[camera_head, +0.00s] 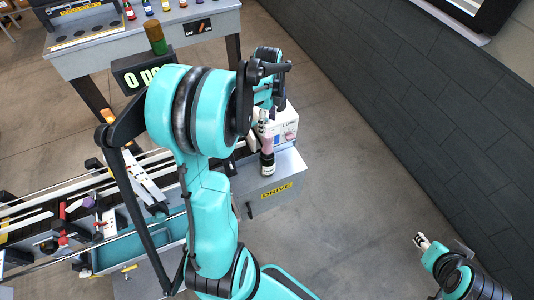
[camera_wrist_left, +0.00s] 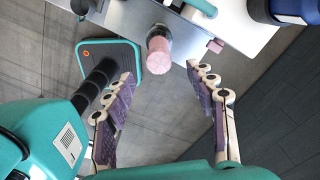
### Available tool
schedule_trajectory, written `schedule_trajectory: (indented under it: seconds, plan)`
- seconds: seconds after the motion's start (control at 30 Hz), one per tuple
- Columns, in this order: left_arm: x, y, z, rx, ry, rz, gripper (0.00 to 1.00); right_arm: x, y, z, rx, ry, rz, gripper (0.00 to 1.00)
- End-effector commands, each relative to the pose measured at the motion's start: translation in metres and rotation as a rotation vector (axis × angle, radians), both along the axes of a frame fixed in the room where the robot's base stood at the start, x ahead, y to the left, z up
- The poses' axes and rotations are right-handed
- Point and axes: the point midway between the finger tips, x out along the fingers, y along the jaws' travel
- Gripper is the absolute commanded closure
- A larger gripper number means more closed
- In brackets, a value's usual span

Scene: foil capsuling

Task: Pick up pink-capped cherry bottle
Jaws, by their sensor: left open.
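The pink-capped cherry bottle (camera_head: 267,162) stands upright on the grey metal surface near its front right corner, with a dark body and a pale label. In the left wrist view its pink cap (camera_wrist_left: 158,56) shows between and just beyond the fingertips. My left gripper (camera_head: 259,130) is above and close to the bottle, partly hidden by my own arm. In the wrist view the left gripper (camera_wrist_left: 161,76) is open, with one finger on each side and nothing held. My right gripper (camera_head: 421,241) is at the lower right, far from the bottle; its finger opening is too small to judge.
A white box (camera_head: 285,122) stands right behind the bottle. A rail machine with a teal trough (camera_head: 150,248) lies to the left. A workbench with several small bottles (camera_head: 205,38) is at the back. A dark wall (camera_head: 420,90) runs along the right, with open floor before it.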

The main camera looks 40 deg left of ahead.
Motion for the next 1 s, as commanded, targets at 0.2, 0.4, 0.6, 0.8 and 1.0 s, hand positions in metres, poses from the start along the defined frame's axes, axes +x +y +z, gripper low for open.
schedule_trajectory:
  seconds: [0.2,0.4,0.6,0.8,1.0]
  plan:
    - [-0.001,0.0,-0.027,0.0,0.0,-0.001,0.44,0.0,0.0,0.0,0.0,0.0,0.0,0.6]
    - [-0.004,-0.001,-0.058,0.0,-0.001,0.0,0.44,0.0,0.0,0.003,0.0,0.0,0.0,0.6]
    - [-0.004,-0.001,-0.072,0.0,-0.001,0.0,0.44,0.0,0.0,0.003,0.0,0.0,0.0,0.6]
    - [-0.004,-0.001,-0.072,0.0,-0.001,0.0,0.49,0.0,0.0,0.003,0.0,0.0,0.0,0.6]
    - [-0.004,-0.001,-0.072,0.0,-0.001,0.0,1.0,0.0,0.0,0.003,0.0,0.0,0.0,0.6]
